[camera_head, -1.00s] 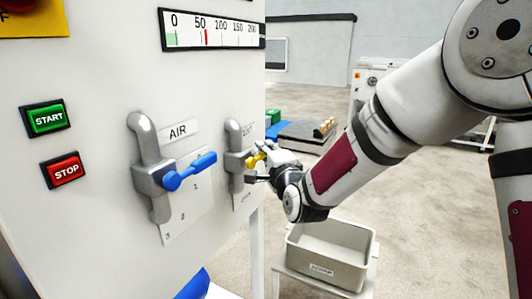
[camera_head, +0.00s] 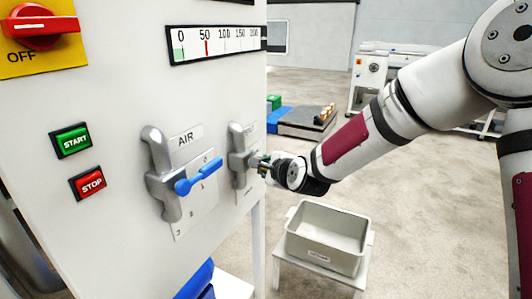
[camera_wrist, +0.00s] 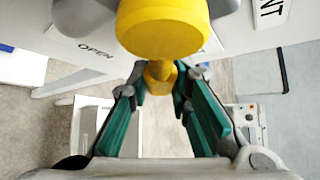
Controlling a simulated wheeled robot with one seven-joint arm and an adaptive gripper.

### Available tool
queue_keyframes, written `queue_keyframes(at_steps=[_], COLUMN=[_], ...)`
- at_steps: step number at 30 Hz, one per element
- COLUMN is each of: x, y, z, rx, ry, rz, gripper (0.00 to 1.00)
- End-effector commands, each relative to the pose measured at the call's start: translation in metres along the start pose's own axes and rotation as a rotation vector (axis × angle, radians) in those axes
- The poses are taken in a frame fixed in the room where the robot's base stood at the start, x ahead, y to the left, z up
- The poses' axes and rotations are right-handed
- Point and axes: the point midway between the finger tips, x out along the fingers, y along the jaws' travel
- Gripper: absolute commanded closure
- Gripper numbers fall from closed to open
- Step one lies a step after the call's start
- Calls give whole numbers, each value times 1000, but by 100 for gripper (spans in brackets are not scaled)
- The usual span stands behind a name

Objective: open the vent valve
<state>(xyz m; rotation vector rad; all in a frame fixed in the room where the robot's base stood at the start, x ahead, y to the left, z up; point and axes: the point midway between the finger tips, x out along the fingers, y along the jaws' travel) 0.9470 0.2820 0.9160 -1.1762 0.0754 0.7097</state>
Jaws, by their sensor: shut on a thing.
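In the head view my gripper (camera_head: 264,167) is up against the valve, and the yellow handle is hidden. An OPEN marking (camera_wrist: 96,50) shows on the panel left of the handle.
The air valve (camera_head: 163,175) with its blue handle (camera_head: 199,176) sits just left. START (camera_head: 71,139) and STOP (camera_head: 88,183) buttons and a red switch (camera_head: 38,27) are farther left. A grey bin (camera_head: 325,238) stands on a low stand below my arm.

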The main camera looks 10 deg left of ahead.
Motion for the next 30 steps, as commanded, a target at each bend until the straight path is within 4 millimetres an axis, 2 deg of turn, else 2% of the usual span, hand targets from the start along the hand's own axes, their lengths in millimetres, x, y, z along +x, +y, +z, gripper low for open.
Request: queue_keyframes(at_steps=[18, 30], x=[-10, -19], y=[38, 56], z=[9, 19], rx=[419, 614], ry=[1, 1], rz=[408, 608], gripper=[100, 100])
